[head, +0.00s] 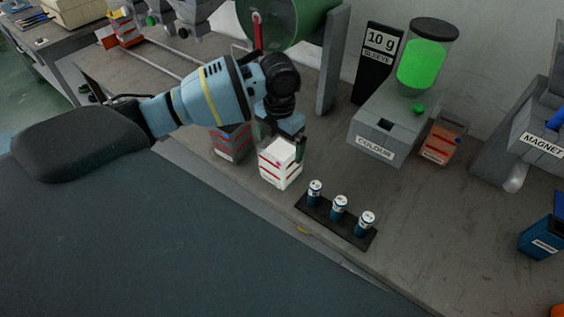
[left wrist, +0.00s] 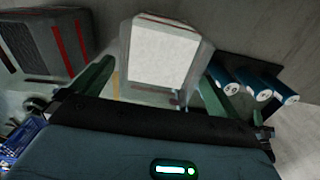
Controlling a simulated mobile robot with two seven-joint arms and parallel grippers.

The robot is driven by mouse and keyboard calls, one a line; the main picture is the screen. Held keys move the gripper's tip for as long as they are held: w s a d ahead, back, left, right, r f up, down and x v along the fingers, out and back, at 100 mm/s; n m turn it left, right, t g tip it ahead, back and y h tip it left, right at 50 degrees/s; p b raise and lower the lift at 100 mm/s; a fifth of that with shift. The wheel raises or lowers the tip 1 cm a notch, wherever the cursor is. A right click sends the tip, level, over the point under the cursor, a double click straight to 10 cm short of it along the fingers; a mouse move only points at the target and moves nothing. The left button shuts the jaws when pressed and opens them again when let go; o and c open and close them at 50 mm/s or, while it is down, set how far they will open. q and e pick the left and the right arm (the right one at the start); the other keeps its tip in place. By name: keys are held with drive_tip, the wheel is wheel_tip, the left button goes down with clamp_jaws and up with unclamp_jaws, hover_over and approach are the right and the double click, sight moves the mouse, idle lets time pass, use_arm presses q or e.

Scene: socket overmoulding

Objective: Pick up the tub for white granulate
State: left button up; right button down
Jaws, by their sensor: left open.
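A clear tub with red stripes, filled with white granulate, is the white tub (head: 279,167); it stands on the bench in the head view. In the left wrist view the white tub (left wrist: 163,55) is in the middle, its white fill facing the camera. My left gripper (head: 284,140) is at the tub's top. In the left wrist view its green fingers (left wrist: 158,88) are apart, one on each side of the tub; I cannot tell whether they touch it. My right gripper does not show.
A grey tub with red stripes (head: 231,143) stands close left of the white tub. A black rack (head: 327,222) with three blue cylinders (head: 339,207) stands close right. Behind are the COLOUR dispenser (head: 381,128) and an orange tub (head: 440,142).

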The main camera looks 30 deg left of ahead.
sight(276, 155)
use_arm(q)
drive_tip(key=shift+w+f, duration=0.15)
drive_tip(key=shift+f, duration=1.35)
drive_tip(key=shift+w+f, duration=0.15)
drive_tip(key=shift+f, duration=1.35)
drive_tip(key=shift+r, duration=0.1)
drive_tip(key=c, duration=1.2)
